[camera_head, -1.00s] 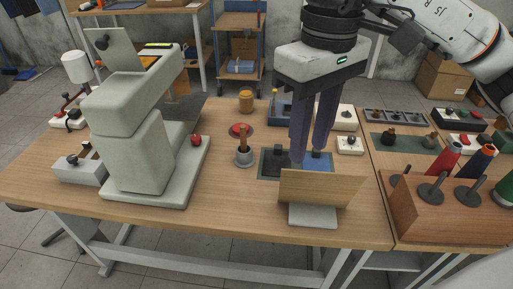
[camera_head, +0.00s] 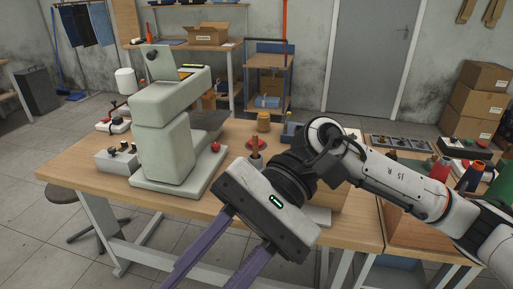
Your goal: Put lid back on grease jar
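An amber jar (camera_head: 263,121), which looks like the grease jar, stands upright toward the back of the wooden bench. My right gripper (camera_head: 215,265) is in the foreground, nearer than the bench's front edge and pointing down-left. Its two purple fingers are spread apart with nothing visible between them; their tips are cut off by the frame bottom. My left gripper is not in view.
A pale green machine (camera_head: 165,140) with a red knob stands on the left of the bench. A small pot with a brown handle (camera_head: 255,146) stands by the red disc. My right arm hides much of the bench's right-middle part. Spools (camera_head: 471,176) stand at right.

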